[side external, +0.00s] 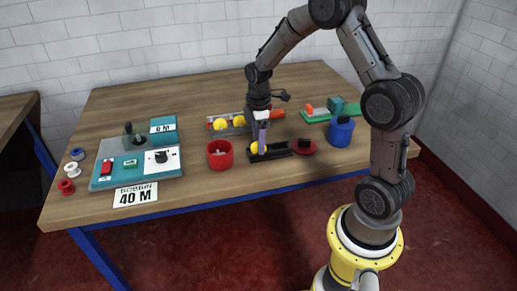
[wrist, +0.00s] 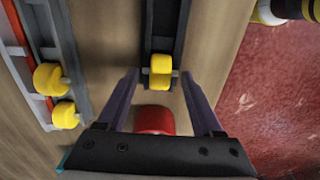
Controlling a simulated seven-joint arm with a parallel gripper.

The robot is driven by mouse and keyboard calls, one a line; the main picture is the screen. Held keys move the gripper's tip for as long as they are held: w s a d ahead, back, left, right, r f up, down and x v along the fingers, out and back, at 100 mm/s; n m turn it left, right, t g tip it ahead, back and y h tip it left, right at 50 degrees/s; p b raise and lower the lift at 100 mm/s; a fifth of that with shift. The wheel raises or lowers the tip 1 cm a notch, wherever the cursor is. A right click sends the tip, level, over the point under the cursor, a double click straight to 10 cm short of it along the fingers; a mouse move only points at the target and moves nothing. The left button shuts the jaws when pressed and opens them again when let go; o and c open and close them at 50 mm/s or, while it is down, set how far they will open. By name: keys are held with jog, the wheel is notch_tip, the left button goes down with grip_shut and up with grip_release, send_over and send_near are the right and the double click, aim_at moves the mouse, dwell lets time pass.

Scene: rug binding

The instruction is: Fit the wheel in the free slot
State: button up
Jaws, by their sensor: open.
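A yellow wheel (wrist: 160,72) sits on a narrow black rail (wrist: 163,25); in the side view the wheel (side external: 254,148) shows at the left part of the black rail (side external: 277,152). My gripper (wrist: 159,78) is open, with one purple finger on each side of the wheel and gaps between in the wrist view. In the side view my gripper (side external: 262,151) points down at the rail and partly covers the wheel. A grey rack (side external: 243,130) behind holds two more yellow wheels (side external: 219,124), also in the wrist view (wrist: 50,78). I cannot make out which slot is free.
A red cup (side external: 220,154) stands left of the black rail. A red disc with a black knob (side external: 304,146) and a blue pot (side external: 341,132) are to the right. A green board (side external: 318,115) lies behind. A control panel (side external: 137,165) and spools (side external: 71,170) are far left.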

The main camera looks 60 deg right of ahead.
jog(key=c, duration=1)
